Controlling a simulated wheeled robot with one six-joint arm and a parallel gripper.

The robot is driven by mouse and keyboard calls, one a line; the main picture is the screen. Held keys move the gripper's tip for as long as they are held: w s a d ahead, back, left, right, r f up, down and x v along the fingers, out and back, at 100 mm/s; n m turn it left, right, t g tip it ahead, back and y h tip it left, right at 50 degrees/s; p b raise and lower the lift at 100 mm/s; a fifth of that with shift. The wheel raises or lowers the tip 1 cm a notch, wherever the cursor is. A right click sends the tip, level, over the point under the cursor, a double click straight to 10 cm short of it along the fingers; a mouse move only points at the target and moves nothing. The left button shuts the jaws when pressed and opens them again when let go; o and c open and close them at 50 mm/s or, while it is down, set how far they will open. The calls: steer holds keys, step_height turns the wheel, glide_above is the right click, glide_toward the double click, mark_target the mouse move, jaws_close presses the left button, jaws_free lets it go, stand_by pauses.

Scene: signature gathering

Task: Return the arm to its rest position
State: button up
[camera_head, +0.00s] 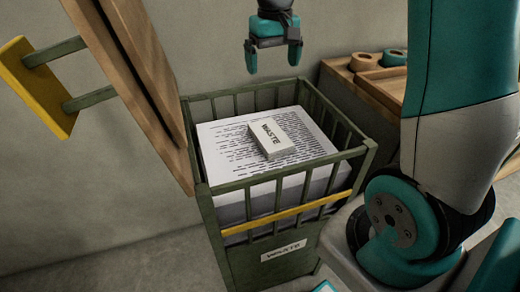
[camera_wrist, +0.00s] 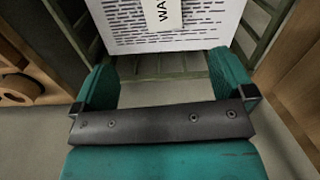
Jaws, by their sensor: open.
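My gripper (camera_head: 273,58) hangs at the top of the head view, above the back of a green slatted waste bin (camera_head: 230,183). Its two fingers are apart with nothing between them. In the wrist view my gripper (camera_wrist: 160,82) also shows open and empty, with the printed sheet beyond its fingertips. A small white block marked WASTE (camera_head: 268,136) lies on a stack of printed paper (camera_head: 218,150) in the bin. The block is partly cut off at the top of the wrist view (camera_wrist: 162,12). My gripper is apart from the block and the paper.
A wooden panel (camera_head: 140,80) with a yellow-fronted handle (camera_head: 38,88) stands at the left, close to the bin. A pale wall is behind the gripper.

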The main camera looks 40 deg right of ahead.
steer(key=s+a+r+n+y+p, duration=0.2)
steer(key=s+a+r+n+p, duration=0.2)
steer(key=s+a, duration=0.7)
steer(key=s+a+r+n+y+p, duration=0.2)
steer(key=s+a+r+n+p, duration=0.3)
steer(key=s+a, duration=0.6)
steer(key=shift+a+r+p, duration=0.25)
steer(key=shift+r+p, duration=0.55)
steer(key=shift+r, duration=0.05)
